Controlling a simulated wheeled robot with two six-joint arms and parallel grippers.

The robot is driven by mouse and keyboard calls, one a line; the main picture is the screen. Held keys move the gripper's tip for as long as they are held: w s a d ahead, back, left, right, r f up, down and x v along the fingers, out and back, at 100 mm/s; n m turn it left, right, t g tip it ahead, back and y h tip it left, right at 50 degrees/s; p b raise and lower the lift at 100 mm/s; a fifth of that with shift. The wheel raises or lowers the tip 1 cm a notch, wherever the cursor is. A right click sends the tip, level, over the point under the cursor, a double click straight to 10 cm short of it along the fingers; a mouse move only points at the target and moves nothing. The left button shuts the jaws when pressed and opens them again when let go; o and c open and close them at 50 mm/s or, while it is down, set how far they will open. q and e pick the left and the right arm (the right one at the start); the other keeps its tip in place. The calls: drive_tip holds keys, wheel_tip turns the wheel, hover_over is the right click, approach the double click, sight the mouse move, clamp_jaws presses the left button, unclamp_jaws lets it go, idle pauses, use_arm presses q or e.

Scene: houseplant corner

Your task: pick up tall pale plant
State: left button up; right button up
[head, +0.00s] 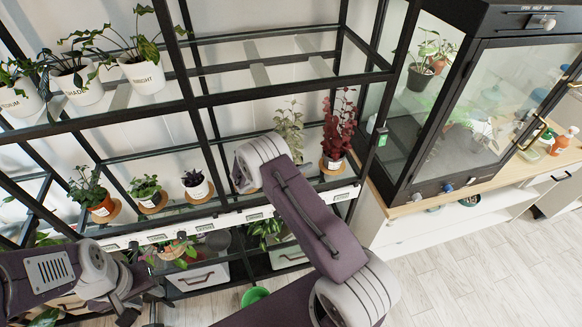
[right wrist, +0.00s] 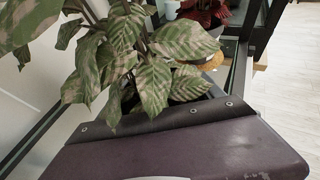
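The tall pale plant (head: 290,125), with pale mottled green leaves, stands on the middle shelf left of the red-leaved plant. Its pot is mostly hidden behind my right arm in the head view. In the right wrist view its broad patterned leaves (right wrist: 155,82) fill the upper left, close beyond my right gripper (right wrist: 180,122). The fingers are hidden behind the gripper's dark body and the leaves, so I cannot see whether they touch the pot. My left gripper (head: 140,291) is low at the left, in front of the lower shelf; its finger gap is unclear.
The red-leaved plant (head: 340,128) in a white pot stands close at the right, beside a black shelf post. Small potted plants (head: 146,190) stand on cork mats to the left. A glass cabinet (head: 470,110) is at the right. A green bowl (head: 255,296) is low down.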

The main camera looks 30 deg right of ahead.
sight(296, 158)
drive_tip(key=c, duration=0.4)
drive_tip(key=shift+r, duration=0.1)
drive_tip(key=shift+r, duration=0.25)
wheel_tip(296, 158, up, 3)
drive_tip(key=shift+w+r+b, duration=0.1)
drive_tip(key=shift+r+b, duration=0.05)
drive_tip(key=shift+b, duration=0.4)
drive_tip(key=s+a+r, duration=0.1)
drive_tip(key=s+r, duration=0.2)
drive_tip(key=s, duration=0.3)
drive_tip(key=s+r+b, duration=0.1)
drive_tip(key=s+r, duration=0.3)
drive_tip(key=s, duration=0.1)
drive_tip(key=shift+s+a, duration=0.4)
